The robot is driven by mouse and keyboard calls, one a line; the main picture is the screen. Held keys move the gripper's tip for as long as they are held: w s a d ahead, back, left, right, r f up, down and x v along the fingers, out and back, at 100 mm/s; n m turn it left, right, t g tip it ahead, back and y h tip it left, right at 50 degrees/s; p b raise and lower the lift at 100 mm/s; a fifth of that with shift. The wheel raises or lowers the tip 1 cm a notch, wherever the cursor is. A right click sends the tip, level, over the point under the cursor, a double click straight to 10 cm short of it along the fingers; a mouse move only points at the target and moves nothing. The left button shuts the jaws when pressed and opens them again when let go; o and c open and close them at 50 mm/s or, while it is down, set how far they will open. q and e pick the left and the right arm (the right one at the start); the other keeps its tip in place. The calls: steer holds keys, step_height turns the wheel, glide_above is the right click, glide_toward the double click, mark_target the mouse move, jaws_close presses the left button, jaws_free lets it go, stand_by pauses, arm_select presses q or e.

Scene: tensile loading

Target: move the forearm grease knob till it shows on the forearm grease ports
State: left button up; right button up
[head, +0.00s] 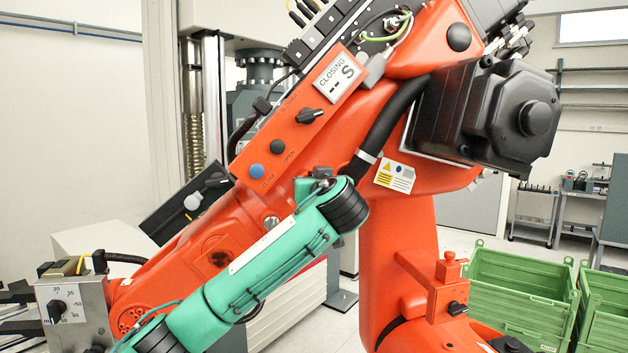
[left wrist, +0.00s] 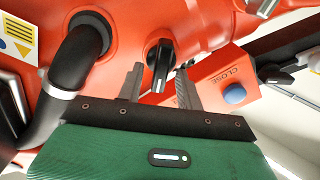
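In the left wrist view a black knob (left wrist: 161,55) with a pale pointer line stands on the orange forearm. My left gripper (left wrist: 159,68) is open, with one grey finger on each side of this knob; whether they touch it I cannot tell. I take it for the forearm grease knob, but no label is readable. In the head view my green left arm (head: 270,262) reaches up to the forearm, and its wrist hides this knob. I cannot make out the grease port markings. My right gripper is not in view.
Beside the knob is an orange panel with a blue CLOSE button (head: 256,171), a black OPEN button (head: 278,147), another black knob (head: 309,116) and a display (head: 335,76) reading CLOSING. A thick black hose (left wrist: 84,48) runs close by on the other side. Green crates (head: 520,295) stand at right.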

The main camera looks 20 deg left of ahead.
arm_select(q)
steer(key=shift+c, duration=0.3)
jaws_close()
steer(key=m+b, duration=0.2)
steer(key=m, duration=0.2)
steer(key=m+b, duration=0.3)
steer(key=m, duration=0.2)
steer(key=d+m+b, duration=0.1)
steer(key=m+b, duration=0.2)
steer(key=m, duration=0.2)
steer(key=shift+w+f, duration=0.25)
steer(key=shift+f, duration=0.15)
steer(key=shift+m, duration=0.5)
